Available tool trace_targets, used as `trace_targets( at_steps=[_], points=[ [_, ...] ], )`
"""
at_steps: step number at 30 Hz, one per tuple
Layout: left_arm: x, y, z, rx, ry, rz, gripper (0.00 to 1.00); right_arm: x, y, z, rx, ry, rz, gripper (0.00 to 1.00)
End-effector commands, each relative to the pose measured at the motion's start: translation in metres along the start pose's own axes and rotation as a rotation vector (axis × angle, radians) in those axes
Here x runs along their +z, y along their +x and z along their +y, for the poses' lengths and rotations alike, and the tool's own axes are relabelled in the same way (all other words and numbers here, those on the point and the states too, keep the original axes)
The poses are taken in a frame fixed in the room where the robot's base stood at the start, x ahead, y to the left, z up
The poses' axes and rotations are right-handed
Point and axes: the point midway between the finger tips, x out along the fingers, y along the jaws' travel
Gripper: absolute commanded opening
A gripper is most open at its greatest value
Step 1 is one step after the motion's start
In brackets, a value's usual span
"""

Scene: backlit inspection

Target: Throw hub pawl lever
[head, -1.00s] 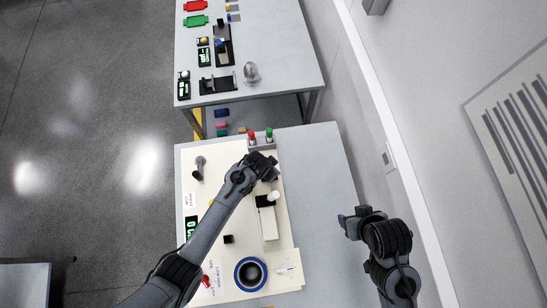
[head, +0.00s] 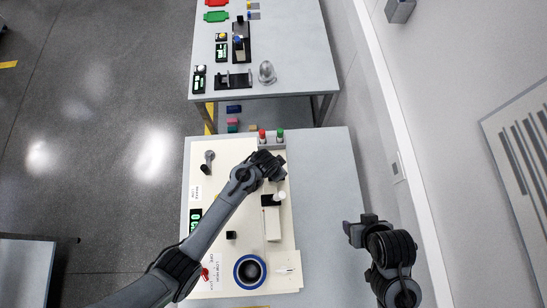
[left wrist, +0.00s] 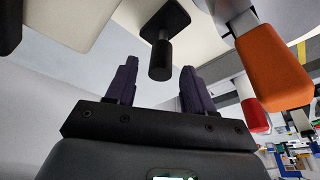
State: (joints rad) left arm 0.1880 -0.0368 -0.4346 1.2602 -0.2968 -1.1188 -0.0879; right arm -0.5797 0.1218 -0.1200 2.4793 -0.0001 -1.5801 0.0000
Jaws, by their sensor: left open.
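A cream panel (head: 225,180) lies on the grey table in the head view. A lever with a dark handle (head: 208,161) is at its upper left, a blue-ringed dark hub (head: 250,271) at its lower end. A white knob (head: 279,197) stands at right. I cannot tell which part is the pawl lever. My left gripper (head: 274,168) is over the panel's upper right. In the left wrist view it is open (left wrist: 158,85), with a black handle on a metal stem (left wrist: 160,58) beyond and between the fingers, apart from them. My right gripper (head: 352,232) is right of the panel.
In the left wrist view an orange block-shaped handle (left wrist: 272,68) is close on the right. A second table (head: 290,50) with several fixtures is farther back. The table right of the panel is clear.

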Motion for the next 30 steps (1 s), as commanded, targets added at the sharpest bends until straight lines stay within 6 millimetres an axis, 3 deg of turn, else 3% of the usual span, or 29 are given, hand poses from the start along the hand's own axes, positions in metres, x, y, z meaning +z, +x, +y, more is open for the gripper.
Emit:
trace_targets(
  at_steps=[15,21,30],
  points=[
    [0.0,-0.078,0.001,0.001,0.001,0.002,0.53,-0.001,-0.002,0.0,-0.001,0.001,0.0,0.57],
    [0.001,-0.091,0.001,0.001,0.001,-0.001,0.53,-0.001,-0.003,-0.001,-0.002,0.002,0.001,0.57],
    [0.001,-0.093,0.0,0.0,0.002,-0.001,0.53,-0.001,-0.003,-0.001,-0.002,0.003,0.001,0.57]
  ],
)
